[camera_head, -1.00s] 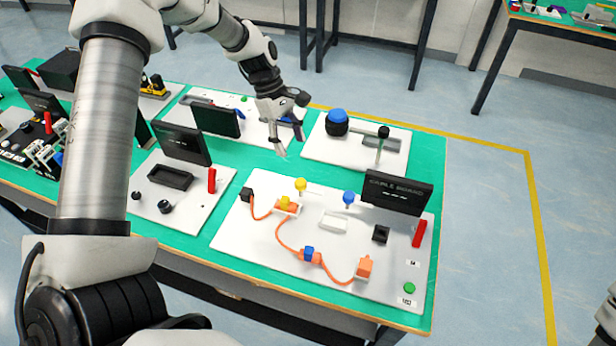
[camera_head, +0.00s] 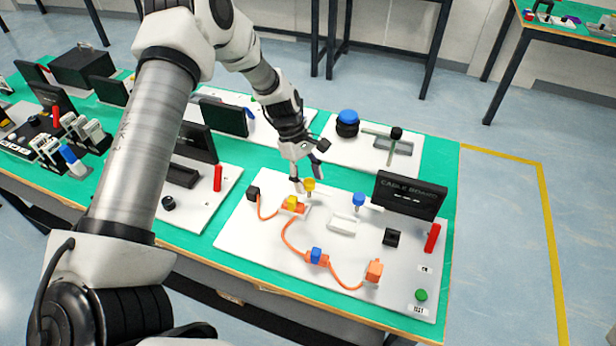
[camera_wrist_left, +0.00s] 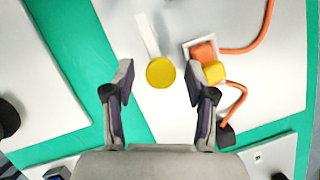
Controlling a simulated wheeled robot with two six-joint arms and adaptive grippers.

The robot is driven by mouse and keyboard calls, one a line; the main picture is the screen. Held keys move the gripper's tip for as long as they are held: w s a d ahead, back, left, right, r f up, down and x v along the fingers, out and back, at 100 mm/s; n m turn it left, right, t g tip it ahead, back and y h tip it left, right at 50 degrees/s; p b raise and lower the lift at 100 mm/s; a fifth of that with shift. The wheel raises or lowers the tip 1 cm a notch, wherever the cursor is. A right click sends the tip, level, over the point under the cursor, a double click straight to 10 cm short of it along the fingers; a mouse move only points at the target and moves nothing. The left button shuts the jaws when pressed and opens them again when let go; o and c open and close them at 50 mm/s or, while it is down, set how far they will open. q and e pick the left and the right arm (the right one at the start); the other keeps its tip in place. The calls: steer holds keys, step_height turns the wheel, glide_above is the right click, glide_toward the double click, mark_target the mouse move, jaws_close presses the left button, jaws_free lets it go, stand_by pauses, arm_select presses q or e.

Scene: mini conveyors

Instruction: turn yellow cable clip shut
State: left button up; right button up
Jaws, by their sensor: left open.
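The yellow cable clip (camera_head: 309,185) is a round yellow knob on a short post on the white cable board (camera_head: 245,236). In the left wrist view the yellow clip (camera_wrist_left: 160,72) lies between and just beyond the fingertips, with a pale lever arm (camera_wrist_left: 148,34) reaching away from it. My left gripper (camera_head: 306,176) is open and empty above and beside the clip; its two fingers show apart in the left wrist view (camera_wrist_left: 159,88). An orange connector with a yellow block (camera_wrist_left: 214,72) sits in a white holder beside the clip. My right gripper is not seen.
The blue clip (camera_head: 358,199) stands to the right with a white holder (camera_head: 342,224) beside it. An orange cable (camera_head: 285,236) runs to an orange plug (camera_head: 374,270). The black "CABLE BOARD" panel (camera_head: 410,194), red handle (camera_head: 432,238) and green button (camera_head: 421,295) are at the right.

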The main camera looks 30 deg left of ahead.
arm_select(q)
steer(key=shift+s+r, duration=0.1)
jaws_close()
steer(key=shift+m, duration=0.4)
steer(key=m+g, duration=0.1)
steer(key=m, duration=0.1)
steer(key=shift+m, duration=0.3)
steer(key=m, duration=0.2)
steer(key=m+g+y, duration=0.1)
steer(key=m, duration=0.1)
steer(key=shift+d+m+g+y+p, duration=0.1)
steer(key=shift+m+g+y+p, duration=0.2)
steer(key=m, duration=0.2)
steer(key=m+g+y, duration=0.1)
steer(key=m, duration=0.1)
steer(key=shift+d+y, duration=0.1)
steer(key=shift+y, duration=0.2)
steer(key=shift+m+y, duration=0.7)
steer(key=shift+m, duration=1.4)
